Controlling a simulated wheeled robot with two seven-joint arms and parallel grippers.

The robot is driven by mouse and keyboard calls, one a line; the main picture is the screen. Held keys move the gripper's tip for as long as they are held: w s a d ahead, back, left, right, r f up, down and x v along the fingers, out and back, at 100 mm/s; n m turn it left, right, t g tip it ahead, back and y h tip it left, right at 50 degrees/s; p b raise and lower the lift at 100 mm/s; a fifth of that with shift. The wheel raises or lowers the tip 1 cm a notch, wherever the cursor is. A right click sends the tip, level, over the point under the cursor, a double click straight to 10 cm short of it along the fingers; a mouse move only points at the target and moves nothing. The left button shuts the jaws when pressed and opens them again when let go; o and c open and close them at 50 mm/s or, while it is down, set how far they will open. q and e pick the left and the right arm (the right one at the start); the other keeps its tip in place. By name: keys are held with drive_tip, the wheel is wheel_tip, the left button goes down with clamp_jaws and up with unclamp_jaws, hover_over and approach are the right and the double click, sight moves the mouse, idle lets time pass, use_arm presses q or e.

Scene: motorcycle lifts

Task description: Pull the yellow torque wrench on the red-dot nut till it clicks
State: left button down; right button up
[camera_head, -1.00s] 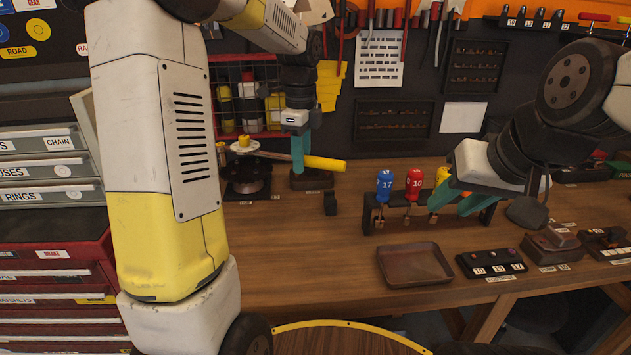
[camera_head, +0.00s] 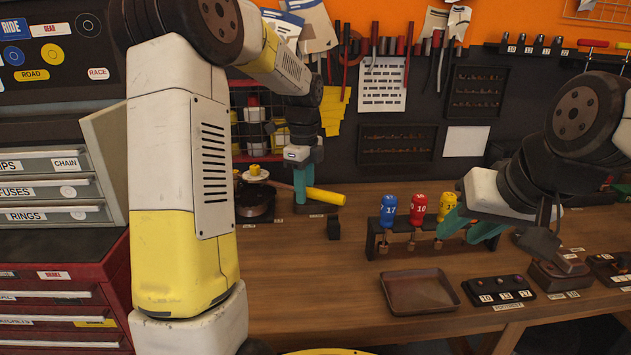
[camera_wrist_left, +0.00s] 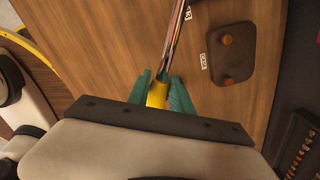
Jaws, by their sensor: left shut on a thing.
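The torque wrench shows a yellow handle (camera_head: 326,196) lying sideways above the bench in the head view. In the left wrist view, its metal shaft (camera_wrist_left: 176,42) runs up from the yellow grip (camera_wrist_left: 157,94). My left gripper (camera_head: 301,186) is shut around that handle; its teal fingers (camera_wrist_left: 163,92) sit on both sides of it. A round fixture with a yellow knob (camera_head: 256,171) stands left of the gripper. The red-dot nut and the wrench's head cannot be made out. My right gripper (camera_head: 467,226) has its fingers apart, in front of the screwdriver rack.
Blue (camera_head: 388,208) and red (camera_head: 419,207) drivers and a yellow one (camera_head: 447,205) stand in the rack. A brown tray (camera_head: 420,291) and a black socket holder (camera_head: 498,290) lie nearer. A small black block (camera_head: 333,228) stands close to the handle.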

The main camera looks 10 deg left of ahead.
use_arm(q)
drive_tip(key=shift+f, duration=1)
idle(2.2)
drive_tip(key=shift+s+a+m, duration=0.35)
drive_tip(key=shift+s+m, duration=0.15)
drive_tip(key=shift+s, duration=0.35)
drive_tip(key=shift+s+a+m, duration=0.4)
drive_tip(key=shift+s+m, duration=0.1)
drive_tip(key=shift+s, duration=0.4)
drive_tip(key=shift+s+a+m, duration=0.35)
drive_tip(key=shift+s+m, duration=0.15)
drive_tip(key=shift+s, duration=0.35)
drive_tip(key=shift+s+a, duration=0.1)
drive_tip(key=shift+s+a+m, duration=0.7)
drive_tip(key=shift+s+a, duration=0.15)
drive_tip(key=shift+s, duration=0.2)
drive_tip(key=shift+s+a+m, duration=0.7)
drive_tip(key=shift+s+a, duration=0.1)
drive_tip(key=shift+s, duration=0.25)
drive_tip(key=shift+s+a+m, duration=0.7)
drive_tip(key=shift+s+a, duration=0.15)
drive_tip(key=shift+a, duration=0.25)
